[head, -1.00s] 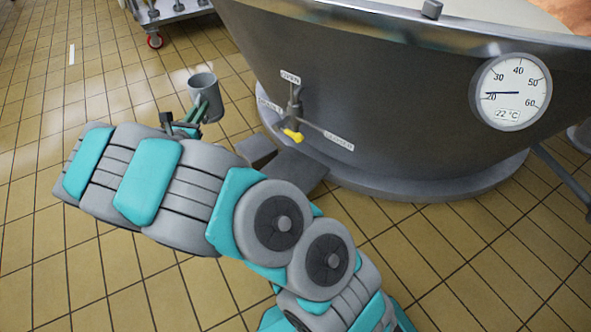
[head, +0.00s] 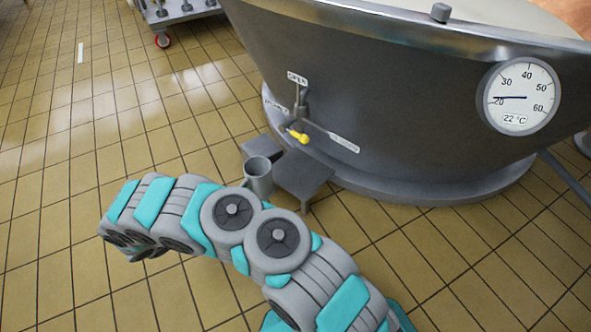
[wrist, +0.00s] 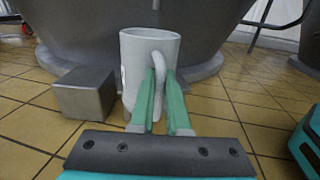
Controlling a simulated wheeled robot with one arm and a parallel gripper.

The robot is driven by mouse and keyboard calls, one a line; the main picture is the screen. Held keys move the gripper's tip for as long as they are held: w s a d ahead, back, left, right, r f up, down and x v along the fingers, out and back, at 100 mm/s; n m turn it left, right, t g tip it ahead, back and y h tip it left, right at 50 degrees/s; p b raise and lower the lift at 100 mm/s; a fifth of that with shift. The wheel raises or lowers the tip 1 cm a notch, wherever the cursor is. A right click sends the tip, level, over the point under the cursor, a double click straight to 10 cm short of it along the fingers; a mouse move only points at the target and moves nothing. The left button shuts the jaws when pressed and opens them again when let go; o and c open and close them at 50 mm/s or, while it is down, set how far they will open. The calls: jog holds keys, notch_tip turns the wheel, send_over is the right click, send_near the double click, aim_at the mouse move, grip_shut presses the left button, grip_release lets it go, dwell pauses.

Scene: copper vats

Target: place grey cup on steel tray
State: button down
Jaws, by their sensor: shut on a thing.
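The grey cup (head: 258,180) is upright in the head view, just left of a low, flat-topped steel stand (head: 305,176) at the foot of the vat. This stand may be the steel tray; no other tray shows clearly. In the wrist view the cup (wrist: 148,60) is upright in front of my gripper (wrist: 160,82), with its handle between the two green fingers. My gripper is shut on the handle. In the head view my arm hides the gripper. I cannot tell how high the cup is above the floor.
A large metal vat (head: 400,120) fills the upper right, with a yellow-handled valve (head: 298,136) and a dial (head: 521,97). A grey block (wrist: 85,93) stands left of the cup in the wrist view. The tiled floor (head: 60,150) at left is clear.

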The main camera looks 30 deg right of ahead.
jog(key=x, duration=0.5)
jog(key=b+x, duration=0.1)
jog(key=x, duration=0.5)
jog(key=f+b+x, duration=0.1)
jog(key=x, duration=0.5)
jog(key=shift+d+f, duration=0.1)
jog(key=shift+f, duration=0.15)
jog(key=shift+f, duration=0.25)
jog(key=c, duration=0.9)
grip_release()
